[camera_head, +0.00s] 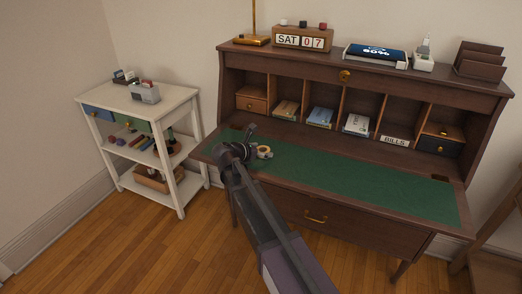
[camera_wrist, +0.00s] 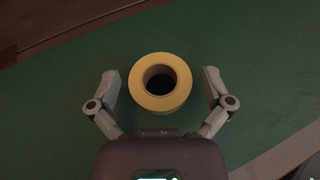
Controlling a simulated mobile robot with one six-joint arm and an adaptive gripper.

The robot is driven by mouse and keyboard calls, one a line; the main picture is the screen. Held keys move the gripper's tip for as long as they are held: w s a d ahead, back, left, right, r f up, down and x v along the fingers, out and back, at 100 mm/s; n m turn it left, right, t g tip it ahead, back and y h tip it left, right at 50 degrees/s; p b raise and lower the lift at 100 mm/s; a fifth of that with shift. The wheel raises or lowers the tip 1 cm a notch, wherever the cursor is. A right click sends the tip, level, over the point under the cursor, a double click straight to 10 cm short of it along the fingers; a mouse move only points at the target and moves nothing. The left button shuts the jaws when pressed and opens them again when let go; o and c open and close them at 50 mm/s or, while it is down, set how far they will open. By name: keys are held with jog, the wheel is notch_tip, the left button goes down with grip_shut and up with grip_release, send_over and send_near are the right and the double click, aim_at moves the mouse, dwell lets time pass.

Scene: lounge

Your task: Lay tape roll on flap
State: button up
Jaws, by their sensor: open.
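The tape roll (camera_wrist: 160,106) is a yellow ring with a dark hollow core, lying flat on the green surface of the desk flap (camera_head: 350,185). In the head view the roll (camera_head: 265,152) shows at the flap's left part, just right of my gripper. My gripper (camera_wrist: 160,88) is open in the wrist view, with one finger on each side of the roll and a gap on both sides. The green flap (camera_wrist: 60,110) fills most of the wrist view. In the head view my arm covers part of the flap's left side, and my fingertips are hard to make out.
The desk's pigeonholes (camera_head: 345,72) hold books, small drawers and a BILLS label (camera_head: 395,141) behind the flap. A white shelf cart (camera_head: 120,97) stands at left. The flap's middle and right are clear.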

jog(key=shift+r, duration=0.15)
jog(key=shift+s+a+r+p, duration=0.1)
jog(key=shift+r+p, duration=0.05)
jog(key=shift+p, duration=0.15)
jog(key=p+v, duration=0.4)
jog(key=v, duration=0.6)
jog(key=shift+s+a+r, duration=0.1)
jog(key=shift+s+a, duration=0.05)
jog(key=shift+s, duration=0.1)
jog(key=shift+s+a+r, duration=0.1)
jog(key=shift+s+a, duration=0.25)
jog(key=shift+s, duration=0.05)
